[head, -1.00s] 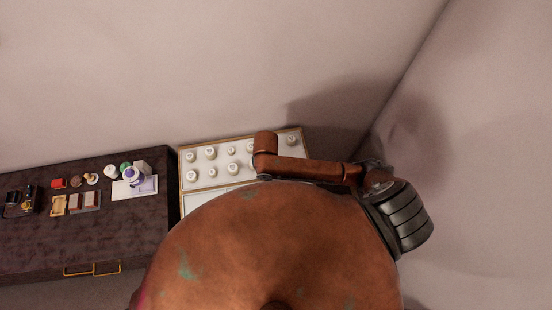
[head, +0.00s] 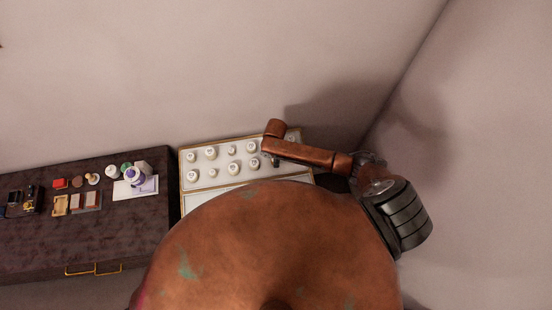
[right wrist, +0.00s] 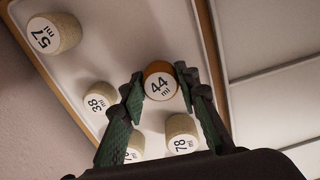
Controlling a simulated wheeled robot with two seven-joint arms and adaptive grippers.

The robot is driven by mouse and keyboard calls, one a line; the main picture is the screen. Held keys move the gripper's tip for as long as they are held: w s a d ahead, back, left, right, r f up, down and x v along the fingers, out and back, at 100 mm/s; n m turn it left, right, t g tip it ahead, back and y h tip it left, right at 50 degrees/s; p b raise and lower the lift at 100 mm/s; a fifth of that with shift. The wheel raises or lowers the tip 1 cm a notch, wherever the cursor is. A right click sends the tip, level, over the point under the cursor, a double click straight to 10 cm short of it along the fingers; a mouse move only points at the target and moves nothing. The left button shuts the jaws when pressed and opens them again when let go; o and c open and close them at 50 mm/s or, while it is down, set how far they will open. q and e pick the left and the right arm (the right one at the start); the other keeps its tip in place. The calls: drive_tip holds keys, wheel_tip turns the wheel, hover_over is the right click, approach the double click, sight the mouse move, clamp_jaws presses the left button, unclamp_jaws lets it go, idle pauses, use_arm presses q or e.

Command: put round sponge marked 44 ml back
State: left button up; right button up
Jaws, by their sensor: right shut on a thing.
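The round sponge marked 44 ml (right wrist: 160,86) has a white label and a brown-orange side. In the right wrist view my right gripper (right wrist: 163,78) is shut on it, one green-padded finger on each side. It is over the white tray (right wrist: 112,45); I cannot tell whether it touches the tray. In the head view my right arm reaches over the right end of the tray (head: 221,186) and the held sponge is hidden. My left gripper is not in view.
Paler sponges marked 57 ml (right wrist: 54,34), 38 ml (right wrist: 99,97) and 78 ml (right wrist: 182,133) stand near the held one. A dark cabinet (head: 130,225) with small items is left of the tray. Walls close off the back and right.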

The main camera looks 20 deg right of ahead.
drive_tip(key=shift+f, duration=0.25)
drive_tip(key=shift+f, duration=0.15)
drive_tip(key=o, duration=0.9)
drive_tip(key=shift+c, duration=0.2)
wheel_tip(320, 180, up, 12)
drive_tip(key=shift+r, duration=0.2)
drive_tip(key=shift+c, duration=0.3)
